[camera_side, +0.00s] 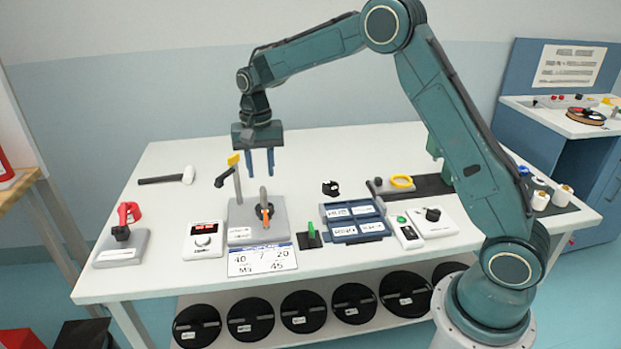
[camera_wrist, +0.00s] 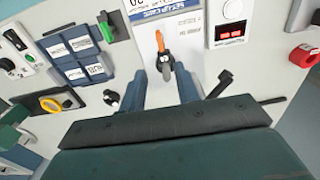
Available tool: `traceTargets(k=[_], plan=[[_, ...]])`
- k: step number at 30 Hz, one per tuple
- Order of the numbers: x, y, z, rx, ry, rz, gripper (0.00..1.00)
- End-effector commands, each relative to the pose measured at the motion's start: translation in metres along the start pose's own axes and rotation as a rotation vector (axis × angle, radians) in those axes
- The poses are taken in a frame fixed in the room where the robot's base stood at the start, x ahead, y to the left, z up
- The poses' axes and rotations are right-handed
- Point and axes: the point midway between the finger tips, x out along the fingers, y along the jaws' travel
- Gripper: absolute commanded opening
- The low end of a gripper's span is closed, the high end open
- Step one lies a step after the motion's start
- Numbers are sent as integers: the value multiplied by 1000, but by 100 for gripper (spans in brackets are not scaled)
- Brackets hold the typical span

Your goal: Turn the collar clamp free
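A grey block station (camera_side: 242,220) stands near the middle of the bench with a short upright spindle on it. An orange lever (camera_side: 265,212) with a dark hub sits at the spindle; I take this to be the collar clamp. In the wrist view the orange lever (camera_wrist: 160,42) points away from the dark hub (camera_wrist: 166,70), which shows between my fingers. My gripper (camera_side: 260,168) points down above the station, apart from the lever. Its two fingers are spread with nothing between them; they also show in the wrist view (camera_wrist: 168,80).
A small black ring piece (camera_side: 330,188) and blue bins (camera_side: 358,225) are to the right. A hammer (camera_side: 170,179) lies left. The bench behind is clear.

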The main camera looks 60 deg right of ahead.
Motion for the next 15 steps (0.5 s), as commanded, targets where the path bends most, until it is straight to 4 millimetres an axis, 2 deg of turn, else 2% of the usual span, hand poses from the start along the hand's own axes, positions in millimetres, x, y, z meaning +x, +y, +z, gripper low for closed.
traceTargets(k=[8, 15], plan=[[29, 0, 1, -1, -3, 3, 32], [65, 1, 1, -1, -4, 3, 32]])
